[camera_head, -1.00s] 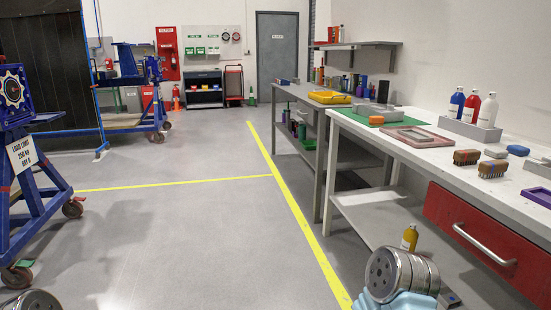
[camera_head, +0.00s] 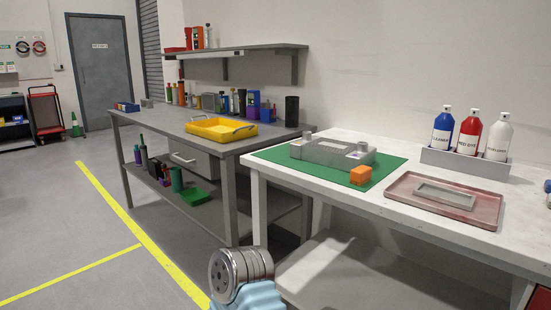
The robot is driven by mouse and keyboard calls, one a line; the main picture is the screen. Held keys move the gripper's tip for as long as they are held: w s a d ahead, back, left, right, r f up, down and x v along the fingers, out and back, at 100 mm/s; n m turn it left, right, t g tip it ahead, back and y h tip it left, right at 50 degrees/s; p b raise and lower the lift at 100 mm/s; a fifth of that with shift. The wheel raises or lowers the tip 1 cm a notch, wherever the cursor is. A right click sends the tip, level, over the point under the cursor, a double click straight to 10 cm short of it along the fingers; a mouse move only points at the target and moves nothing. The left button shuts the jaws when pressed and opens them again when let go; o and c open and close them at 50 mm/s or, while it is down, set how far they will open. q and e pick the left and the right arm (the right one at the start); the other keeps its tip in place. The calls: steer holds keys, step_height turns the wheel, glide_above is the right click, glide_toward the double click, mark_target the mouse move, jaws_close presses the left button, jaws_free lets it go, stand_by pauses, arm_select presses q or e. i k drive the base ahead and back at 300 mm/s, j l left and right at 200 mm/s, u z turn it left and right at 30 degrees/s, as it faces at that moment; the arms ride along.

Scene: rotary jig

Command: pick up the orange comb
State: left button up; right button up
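I cannot make out an orange comb for sure. A small orange block (camera_head: 360,175) sits at the front right part of the green mat (camera_head: 310,169) on the white bench; it looks like a plain block, and I see no teeth on it. Neither of my grippers shows. Only a silver and light blue part of my arm (camera_head: 241,272) is in view at the bottom, left of the white bench and well short of the block.
A grey fixture (camera_head: 333,153) stands on the mat. A pink tray (camera_head: 405,199) and a rack (camera_head: 465,166) of blue, red and white bottles are on the white bench (camera_head: 345,209). A grey bench (camera_head: 229,143) with a yellow tray (camera_head: 220,128) stands left.

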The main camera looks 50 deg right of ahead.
mark_target(360, 174)
steer(key=i+z, duration=0.45)
steer(key=i+j+z, duration=0.2)
steer(key=z, duration=0.3)
steer(key=i+j+z, duration=0.3)
steer(key=z, duration=0.15)
